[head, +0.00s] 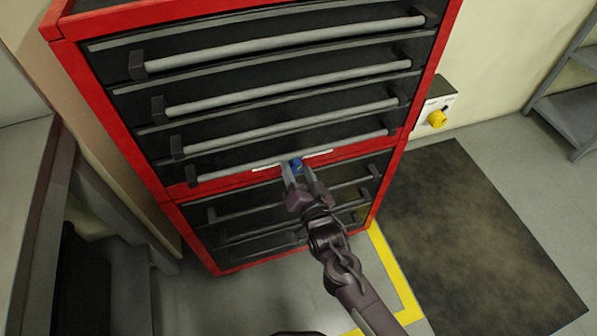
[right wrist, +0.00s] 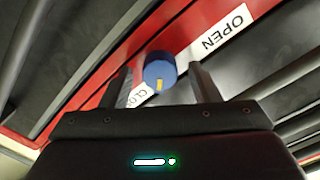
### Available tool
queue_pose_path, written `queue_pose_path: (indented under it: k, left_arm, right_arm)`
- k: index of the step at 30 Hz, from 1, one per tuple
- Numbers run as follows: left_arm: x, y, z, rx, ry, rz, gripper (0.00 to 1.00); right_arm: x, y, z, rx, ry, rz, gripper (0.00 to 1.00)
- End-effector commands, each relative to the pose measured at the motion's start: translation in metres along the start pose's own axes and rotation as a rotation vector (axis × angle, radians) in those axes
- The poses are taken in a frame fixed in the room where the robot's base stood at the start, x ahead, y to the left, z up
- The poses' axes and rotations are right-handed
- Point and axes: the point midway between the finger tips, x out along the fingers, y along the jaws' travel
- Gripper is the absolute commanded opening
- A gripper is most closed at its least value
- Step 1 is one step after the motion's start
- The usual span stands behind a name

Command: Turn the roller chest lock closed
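The red roller chest (head: 155,190) with dark drawers fills the middle of the head view. Its lock is a blue knob (head: 296,164) on the red strip between the upper and lower drawers. My left gripper is not in view.
Long grey drawer handles (head: 290,118) stick out above and below the knob. A dark mat (head: 470,235) and yellow floor line (head: 393,270) lie on the right. Dark furniture stands at left.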

Motion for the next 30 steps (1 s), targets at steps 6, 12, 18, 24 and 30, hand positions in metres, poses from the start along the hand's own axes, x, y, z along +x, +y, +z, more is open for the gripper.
queue_pose_path:
  k: [6,12,18,24,30]
  left_arm:
    - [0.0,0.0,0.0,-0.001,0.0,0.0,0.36]
    - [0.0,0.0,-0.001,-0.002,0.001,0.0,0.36]
    - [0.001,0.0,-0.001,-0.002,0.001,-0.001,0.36]
    - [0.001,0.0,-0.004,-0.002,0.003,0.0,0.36]
    - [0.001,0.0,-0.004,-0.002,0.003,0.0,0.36]
  right_arm:
    - [-0.003,0.0,0.001,-0.001,-0.001,0.0,0.56]
    - [-0.032,0.001,0.001,0.0,-0.003,0.001,0.56]
    - [-0.064,0.001,0.001,0.0,-0.001,0.001,0.56]
    - [-0.078,0.0,0.0,-0.001,0.0,0.0,0.56]
    - [-0.078,0.0,0.0,-0.001,0.0,0.0,0.56]
